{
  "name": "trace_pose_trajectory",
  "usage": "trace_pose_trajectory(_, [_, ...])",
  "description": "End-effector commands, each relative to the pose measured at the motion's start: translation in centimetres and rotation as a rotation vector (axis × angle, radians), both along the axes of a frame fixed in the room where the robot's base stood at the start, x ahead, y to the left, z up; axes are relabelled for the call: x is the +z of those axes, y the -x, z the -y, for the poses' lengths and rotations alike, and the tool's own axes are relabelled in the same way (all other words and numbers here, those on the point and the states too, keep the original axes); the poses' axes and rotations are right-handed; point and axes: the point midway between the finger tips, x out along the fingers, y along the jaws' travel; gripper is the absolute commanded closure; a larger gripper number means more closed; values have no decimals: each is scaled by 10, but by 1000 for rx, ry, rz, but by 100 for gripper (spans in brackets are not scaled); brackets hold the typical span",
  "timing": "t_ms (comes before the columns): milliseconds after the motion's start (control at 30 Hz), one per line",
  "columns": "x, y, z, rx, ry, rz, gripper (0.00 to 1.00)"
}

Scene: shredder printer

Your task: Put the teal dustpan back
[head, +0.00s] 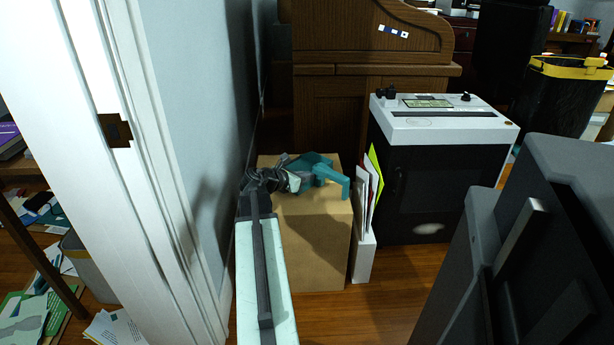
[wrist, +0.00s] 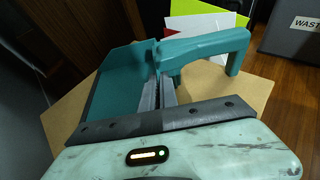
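The teal dustpan (head: 318,168) is over the top of a cardboard box (head: 308,245) in the head view. In the wrist view the dustpan (wrist: 205,46) fills the upper middle, its pan at left and its looped handle at right. My gripper (head: 292,182) is at the dustpan's left side. In the wrist view my gripper's fingers (wrist: 158,88) are close together, with a thin teal edge between them where pan and handle meet. They look shut on it. I cannot tell whether the dustpan touches the box top.
Upright folders (head: 366,190) stand in a white holder right of the box. A white-topped black machine (head: 440,150) stands behind at right, and a wooden desk (head: 330,110) behind the box. A white door frame (head: 150,150) and wall are at left. Floor (head: 385,290) shows in front.

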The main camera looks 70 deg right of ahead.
Motion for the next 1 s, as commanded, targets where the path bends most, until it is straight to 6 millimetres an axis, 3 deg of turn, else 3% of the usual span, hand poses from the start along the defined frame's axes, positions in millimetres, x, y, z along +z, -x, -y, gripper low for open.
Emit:
trace_pose_trajectory(67, [-3, 0, 0, 0, 1, 0, 100])
trace_pose_trajectory(100, [-1, 0, 0, 0, 1, 0, 85])
trace_pose_trajectory(167, [-1, 0, 0, 0, 1, 0, 71])
trace_pose_trajectory(533, [2, -2, -5, 1, 0, 0, 71])
trace_pose_trajectory(800, [24, -22, -49, 2, 0, 0, 71])
trace_pose_trajectory(1000, [29, -30, -66, 0, 0, 0, 71])
